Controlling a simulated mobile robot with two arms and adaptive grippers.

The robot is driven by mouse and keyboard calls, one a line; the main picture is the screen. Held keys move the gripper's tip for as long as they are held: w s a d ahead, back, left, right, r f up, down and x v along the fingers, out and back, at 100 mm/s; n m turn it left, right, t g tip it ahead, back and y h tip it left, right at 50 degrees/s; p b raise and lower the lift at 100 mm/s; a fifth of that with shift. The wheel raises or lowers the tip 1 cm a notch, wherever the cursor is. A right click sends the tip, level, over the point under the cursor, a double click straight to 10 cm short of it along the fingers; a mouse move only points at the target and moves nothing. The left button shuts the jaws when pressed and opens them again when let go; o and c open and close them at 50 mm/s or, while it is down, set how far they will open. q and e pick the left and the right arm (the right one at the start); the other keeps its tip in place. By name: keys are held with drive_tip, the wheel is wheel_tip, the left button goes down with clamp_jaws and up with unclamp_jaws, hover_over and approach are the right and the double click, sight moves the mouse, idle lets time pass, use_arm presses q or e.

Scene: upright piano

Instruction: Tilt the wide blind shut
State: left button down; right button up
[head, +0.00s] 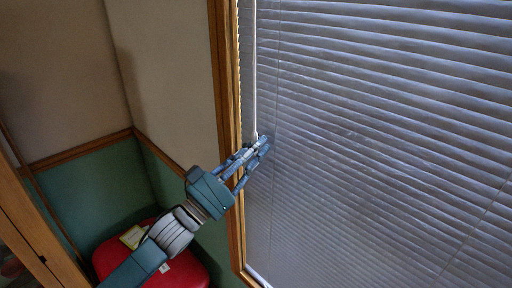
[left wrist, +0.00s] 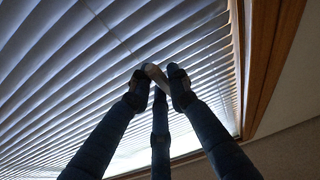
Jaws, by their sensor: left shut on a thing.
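The wide blind (head: 370,130) fills the right of the head view, its pale slats tilted and lying close over one another. In the left wrist view the blind (left wrist: 60,60) shows light lines between the slats. A thin pale tilt wand (head: 254,70) hangs down along the blind's left edge. My left gripper (head: 260,145) is at the wand's lower end, in front of the slats. In the left wrist view the left gripper (left wrist: 158,82) has its fingers closed around the wand's pale end (left wrist: 154,72). My right gripper is in neither view.
A wooden window frame (head: 226,90) runs up just left of the wand. A red seat or box (head: 188,274) stands below in the corner, partly behind my left arm. The cream and green wall (head: 165,75) is left of the frame.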

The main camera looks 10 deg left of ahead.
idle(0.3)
use_arm(q)
drive_tip(key=c, duration=1.9)
unclamp_jaws()
drive_tip(key=shift+a, duration=0.1)
drive_tip(key=v, duration=1.2)
drive_tip(key=shift+f, duration=0.1)
